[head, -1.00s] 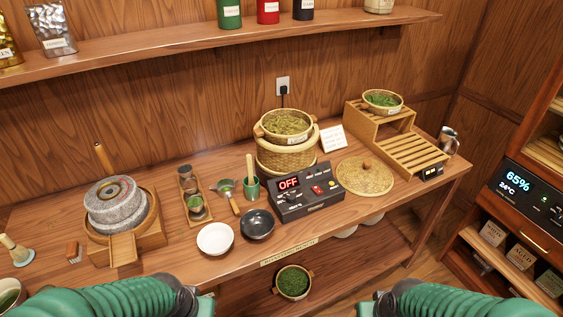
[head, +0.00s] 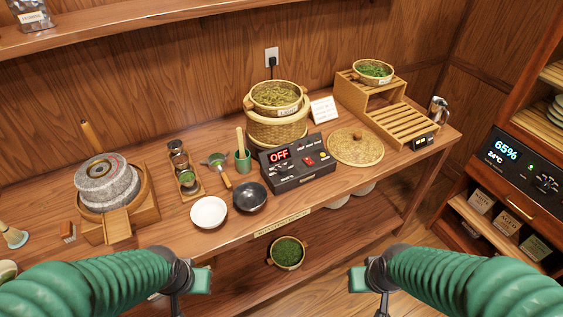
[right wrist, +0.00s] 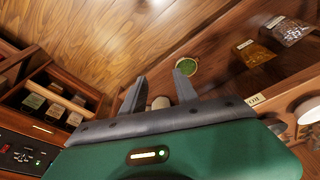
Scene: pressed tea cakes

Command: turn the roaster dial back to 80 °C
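The roaster's black control box (head: 297,168) stands on the wooden bench in front of the basket roaster (head: 277,128). Its red display (head: 279,155) reads OFF. A red switch (head: 309,161) and small dark knobs show on its face, but I cannot read where the dial points. My left gripper (head: 180,302) is at the lower left, in front of the bench and away from the box; its fingers are partly cut off. My right gripper (head: 382,303) is at the lower right, also apart from the box. In the right wrist view its two fingers (right wrist: 160,90) stand apart with nothing between them.
A white bowl (head: 209,212) and a dark bowl (head: 250,197) stand left of the box, with a green cup (head: 243,161) behind. A woven lid (head: 355,147) lies to its right. A stone mill (head: 108,185) is farther left. A cabinet (head: 520,160) stands at right.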

